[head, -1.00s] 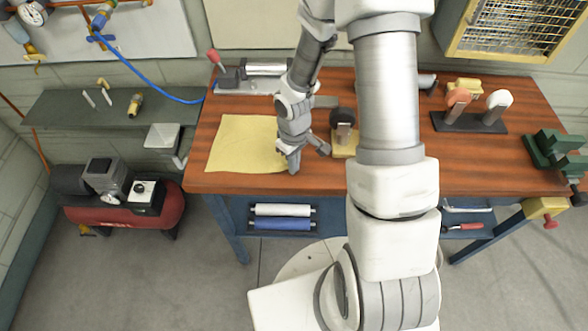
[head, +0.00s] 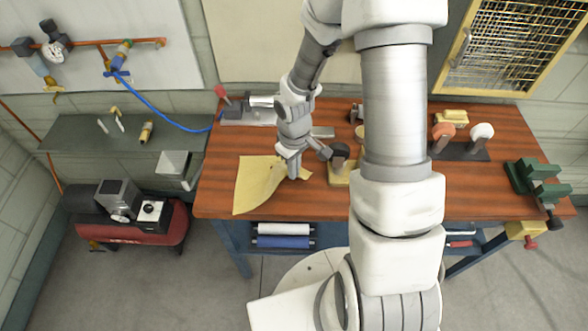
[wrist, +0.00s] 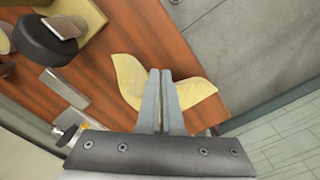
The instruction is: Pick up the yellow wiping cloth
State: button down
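The yellow wiping cloth (head: 254,184) lies on the left part of the wooden workbench, its right side drawn up in folds at my gripper (head: 293,175). In the wrist view my gripper (wrist: 160,72) has its two fingers close together, with the cloth (wrist: 131,76) flaring out on both sides of them. The fingers are shut on the cloth. In the head view much of the cloth's left side still seems to rest on the bench. The pinched part between the fingertips is mostly hidden.
A black-topped tool on a yellow block (head: 341,172) stands close to the right of my gripper. A tool with a red-knobbed lever (head: 222,93) is behind. A green vise (head: 538,180) sits at the right end. The bench's front edge is close to the cloth.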

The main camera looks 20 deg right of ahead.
notch_tip(320, 180, up, 18)
jog(key=p, duration=0.1)
jog(key=shift+p, duration=0.4)
